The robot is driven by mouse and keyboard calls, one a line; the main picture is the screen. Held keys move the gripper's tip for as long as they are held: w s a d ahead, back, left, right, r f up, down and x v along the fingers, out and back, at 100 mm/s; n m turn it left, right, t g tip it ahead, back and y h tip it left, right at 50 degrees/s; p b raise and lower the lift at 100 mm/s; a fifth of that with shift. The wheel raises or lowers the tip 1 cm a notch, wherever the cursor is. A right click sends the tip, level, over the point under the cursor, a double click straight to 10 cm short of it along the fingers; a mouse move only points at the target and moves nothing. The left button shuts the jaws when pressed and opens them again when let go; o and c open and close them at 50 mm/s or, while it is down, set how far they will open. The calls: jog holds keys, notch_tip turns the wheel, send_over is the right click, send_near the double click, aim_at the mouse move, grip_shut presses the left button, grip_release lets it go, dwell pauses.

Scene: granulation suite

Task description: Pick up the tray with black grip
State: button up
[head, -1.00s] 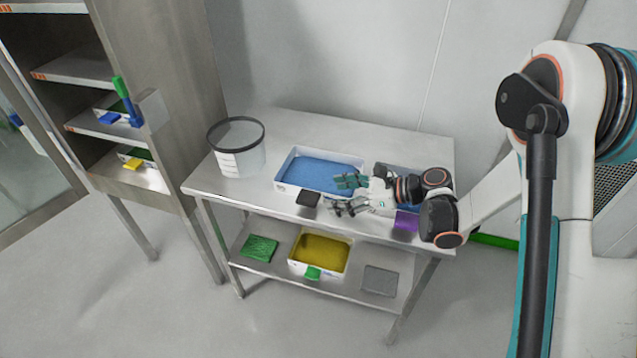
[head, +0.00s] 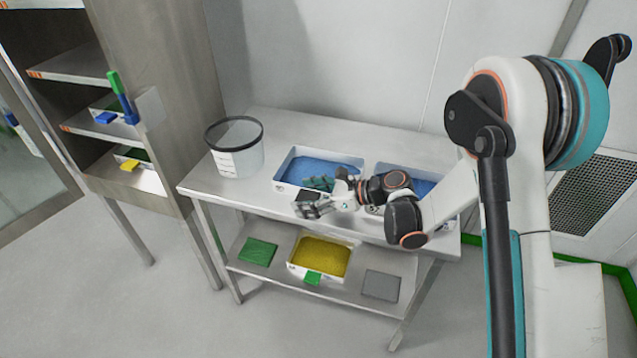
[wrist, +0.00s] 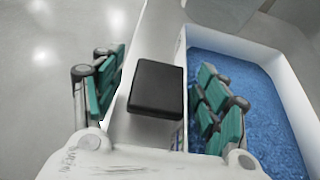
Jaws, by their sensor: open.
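The tray with the black grip is a white tray (head: 284,168) of blue granules on the table top in the head view. Its wall also shows in the wrist view (wrist: 286,70). The black grip (wrist: 157,88) is a flat block on the tray's front side. My gripper (wrist: 155,85) is open, with its teal-padded fingers on either side of the black grip, apart from it in the picture. In the head view my gripper (head: 313,197) is at the tray's front edge and partly hides the grip. How high the fingers are above it is unclear.
A second tray of blue granules (head: 420,186) stands to the right, partly behind my arm. A clear bucket (head: 236,158) stands left on the table (head: 300,125). The lower shelf holds a yellow-filled tray (head: 320,258), a green mat (head: 258,251) and a grey mat (head: 381,286). A cabinet is at left.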

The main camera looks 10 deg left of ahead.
jog(key=shift+c, duration=0.6)
jog(key=c, duration=1.3)
jog(key=shift+r, duration=0.15)
notch_tip(320, 180, up, 20)
jog(key=p, duration=0.6)
jog(key=shift+p, duration=0.4)
